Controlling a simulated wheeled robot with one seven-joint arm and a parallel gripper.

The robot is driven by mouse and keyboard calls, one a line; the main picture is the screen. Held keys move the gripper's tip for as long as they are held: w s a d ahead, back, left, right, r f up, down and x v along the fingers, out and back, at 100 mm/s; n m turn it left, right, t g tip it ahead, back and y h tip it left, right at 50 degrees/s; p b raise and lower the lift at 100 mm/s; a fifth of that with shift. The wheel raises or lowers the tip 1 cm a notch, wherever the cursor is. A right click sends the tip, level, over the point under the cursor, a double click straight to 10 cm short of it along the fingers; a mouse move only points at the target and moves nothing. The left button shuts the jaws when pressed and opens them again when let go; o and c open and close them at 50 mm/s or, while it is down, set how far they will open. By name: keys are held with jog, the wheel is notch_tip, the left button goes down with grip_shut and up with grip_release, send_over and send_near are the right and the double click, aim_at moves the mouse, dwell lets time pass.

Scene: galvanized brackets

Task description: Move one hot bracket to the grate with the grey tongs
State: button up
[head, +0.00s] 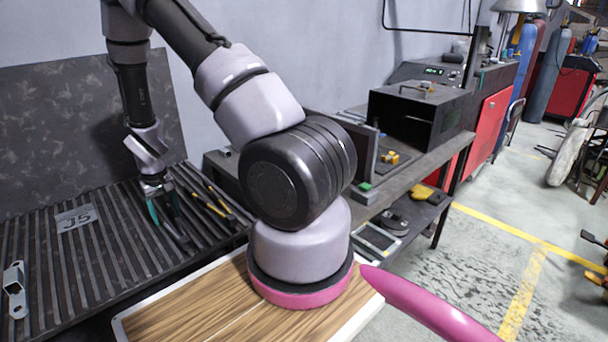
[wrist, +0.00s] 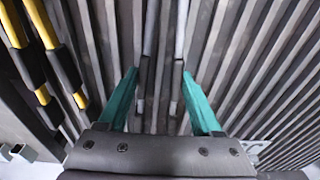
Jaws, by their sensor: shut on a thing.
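My gripper (head: 163,213), with teal fingers, is low over the slatted grate (head: 110,262) at the left of the head view. In the wrist view my gripper (wrist: 162,105) is shut on the grey tongs (wrist: 179,75), whose two grey arms with dark grips run away between the fingers. The tongs' tips are out of the wrist view. A pale metal bracket with holes (head: 15,288) lies on the grate at the far left, well apart from my gripper. I cannot tell whether it is hot.
Yellow-and-black tongs (head: 217,205) lie right of my gripper and also show in the wrist view (wrist: 45,65). A plate marked J5 (head: 77,218) is on the grate. A dark open-fronted box (head: 418,112) stands on the right bench. A dark panel (head: 85,120) rises behind the grate.

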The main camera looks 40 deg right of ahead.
notch_tip(320, 180, up, 12)
jog(key=s+r, duration=0.6)
jog(key=s, duration=0.6)
dwell(0.4)
